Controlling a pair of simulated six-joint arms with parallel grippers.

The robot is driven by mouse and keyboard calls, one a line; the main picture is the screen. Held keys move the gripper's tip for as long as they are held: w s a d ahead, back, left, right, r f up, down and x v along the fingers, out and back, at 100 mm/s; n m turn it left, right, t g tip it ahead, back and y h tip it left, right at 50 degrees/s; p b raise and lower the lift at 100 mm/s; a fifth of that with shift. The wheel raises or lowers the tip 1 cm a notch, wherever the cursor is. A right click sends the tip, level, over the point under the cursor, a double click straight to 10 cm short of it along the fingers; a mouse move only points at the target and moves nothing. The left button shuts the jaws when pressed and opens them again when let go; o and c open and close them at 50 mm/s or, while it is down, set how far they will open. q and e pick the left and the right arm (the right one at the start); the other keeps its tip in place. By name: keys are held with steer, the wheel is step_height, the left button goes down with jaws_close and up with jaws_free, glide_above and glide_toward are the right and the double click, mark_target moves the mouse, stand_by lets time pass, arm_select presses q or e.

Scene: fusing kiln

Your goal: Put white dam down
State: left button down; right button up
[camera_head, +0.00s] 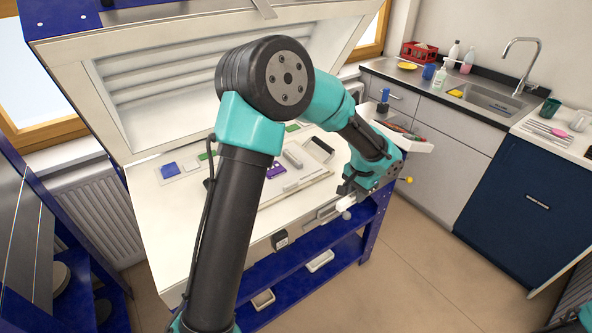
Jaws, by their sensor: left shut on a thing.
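My left gripper (349,199) is at the front right of the open kiln (170,232), over its front edge. It is shut on a small white piece, the white dam (345,203), which is partly hidden by the gripper. My left arm crosses the middle of the view and hides part of the kiln bed. My right gripper is not in view; only a teal bit of my arm shows at the bottom right corner.
On the kiln bed lie a blue square (170,170), a purple piece (276,170), a pale grey bar (292,157) and a black piece (319,148). The raised kiln lid (150,75) stands behind. A sink counter (440,82) is at the right.

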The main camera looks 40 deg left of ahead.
arm_select(q)
steer(key=shift+w+d, duration=0.1)
steer(key=shift+d, duration=0.2)
steer(key=shift+a, duration=0.1)
steer(key=s+a+f+n, duration=0.1)
steer(key=s+a+n, duration=0.4)
steer(key=a, duration=0.4)
steer(key=s+a+f+n, duration=0.1)
steer(key=s+a+n, duration=0.4)
steer(key=a, duration=0.5)
steer(key=s+a+f+n, duration=0.2)
steer(key=s+a+n, duration=0.3)
steer(key=a+n, duration=0.2)
steer(key=shift+s+a, duration=0.15)
steer(key=shift+a, duration=0.45)
steer(key=shift+s+a, duration=0.15)
steer(key=shift+a, duration=0.4)
steer(key=w+a, duration=0.3)
steer(key=w+a+f, duration=0.1)
steer(key=w+a, duration=0.6)
steer(key=a, duration=0.1)
steer(key=shift+w+a+f, duration=0.15)
steer(key=shift+w+a, duration=0.05)
